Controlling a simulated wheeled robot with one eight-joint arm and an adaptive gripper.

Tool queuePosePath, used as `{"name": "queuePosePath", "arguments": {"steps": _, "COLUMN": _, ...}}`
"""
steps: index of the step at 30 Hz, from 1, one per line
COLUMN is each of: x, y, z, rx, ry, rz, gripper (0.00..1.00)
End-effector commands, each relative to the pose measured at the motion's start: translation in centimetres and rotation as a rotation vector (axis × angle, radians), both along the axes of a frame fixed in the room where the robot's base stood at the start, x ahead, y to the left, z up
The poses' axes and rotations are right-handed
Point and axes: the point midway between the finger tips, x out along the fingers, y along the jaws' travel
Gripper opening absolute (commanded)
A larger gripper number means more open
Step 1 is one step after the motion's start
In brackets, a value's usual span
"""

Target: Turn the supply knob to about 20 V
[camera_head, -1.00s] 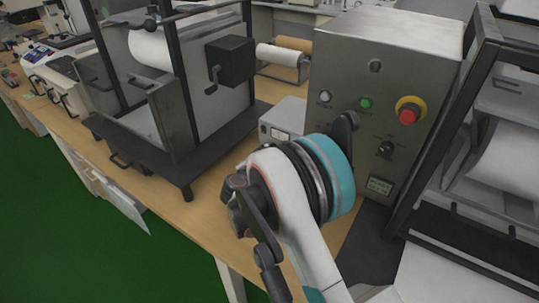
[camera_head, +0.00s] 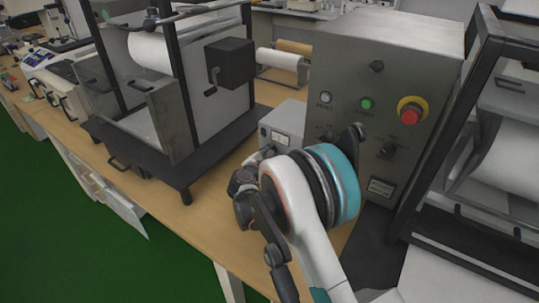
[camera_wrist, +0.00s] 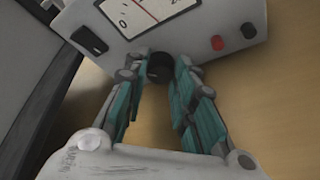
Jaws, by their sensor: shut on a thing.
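The supply (camera_head: 287,120) is a small grey box with a meter, on the bench behind my wrist in the head view. In the wrist view the supply's face (camera_wrist: 195,20) fills the top. Its meter (camera_wrist: 135,12) is cut off by the frame edge; a red line crosses it, but I cannot read the value. The black round knob (camera_wrist: 160,67) sits below the meter. My gripper (camera_wrist: 161,69) has its teal-padded fingers on either side of the knob, closed on it. In the head view my wrist hides the knob.
A black switch (camera_wrist: 88,40) and red (camera_wrist: 217,43) and black (camera_wrist: 249,29) terminals flank the knob. A tall grey control cabinet (camera_head: 345,75) with a red emergency button (camera_head: 411,115) stands right of the supply. A framed machine with a crank (camera_head: 212,82) stands left.

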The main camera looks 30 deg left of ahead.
Motion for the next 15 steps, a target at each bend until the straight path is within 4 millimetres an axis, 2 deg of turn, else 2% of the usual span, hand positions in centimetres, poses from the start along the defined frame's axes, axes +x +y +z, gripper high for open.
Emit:
{"name": "queuePosePath", "arguments": {"steps": 8, "x": -0.02, "y": -0.12, "z": -0.10, "rx": 0.064, "ry": -0.006, "rz": -0.001, "gripper": 0.01}}
{"name": "queuePosePath", "arguments": {"steps": 15, "x": -0.07, "y": -0.22, "z": -0.23, "rx": 0.226, "ry": -0.019, "rz": 0.000, "gripper": 0.01}}
